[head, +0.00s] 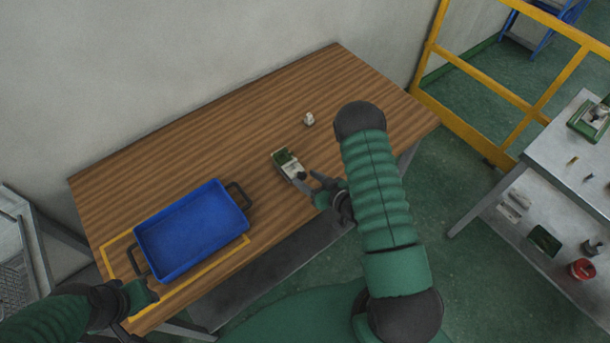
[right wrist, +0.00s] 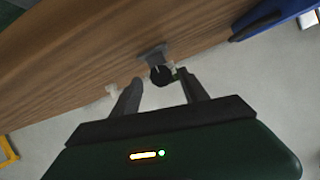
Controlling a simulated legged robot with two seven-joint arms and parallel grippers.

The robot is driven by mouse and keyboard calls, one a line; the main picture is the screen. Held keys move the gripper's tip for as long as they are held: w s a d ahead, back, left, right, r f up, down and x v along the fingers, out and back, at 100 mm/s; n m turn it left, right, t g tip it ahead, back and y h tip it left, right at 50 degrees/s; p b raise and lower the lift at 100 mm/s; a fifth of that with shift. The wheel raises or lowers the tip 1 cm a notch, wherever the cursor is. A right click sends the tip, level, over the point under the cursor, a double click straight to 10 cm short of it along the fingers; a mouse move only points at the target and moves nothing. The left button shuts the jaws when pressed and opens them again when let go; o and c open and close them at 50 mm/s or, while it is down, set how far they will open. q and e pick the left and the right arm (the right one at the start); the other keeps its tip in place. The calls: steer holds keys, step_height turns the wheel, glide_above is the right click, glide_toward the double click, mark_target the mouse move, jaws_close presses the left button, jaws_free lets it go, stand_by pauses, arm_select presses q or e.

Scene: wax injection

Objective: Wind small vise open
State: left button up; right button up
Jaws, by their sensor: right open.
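The small vise (head: 285,157), green and pale grey, stands on the wooden table near its front edge. In the right wrist view its grey end (right wrist: 151,53) shows with a round black handle (right wrist: 161,76) facing me. My right gripper (head: 307,178) is open at the front end of the vise. In the right wrist view its fingers (right wrist: 157,80) stand on either side of the black handle; whether they touch it I cannot tell. My left gripper (head: 140,299) is at the lower left by the table's front corner, and its jaws cannot be made out.
A blue tray (head: 190,228) with dark handles sits on the table's left part, over a yellow outline (head: 112,262). A small white object (head: 309,119) stands behind the vise. The back of the wooden table (head: 215,125) is clear. A grey shelf cart (head: 560,150) and yellow railing (head: 470,125) are right.

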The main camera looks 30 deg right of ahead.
steer(key=shift+w+f, duration=0.3)
steer(key=shift+w, duration=0.35)
steer(key=shift+a, duration=0.15)
steer(key=shift+c, duration=0.3)
steer(key=shift+a, duration=0.1)
steer(key=shift+c, duration=1.2)
jaws_close()
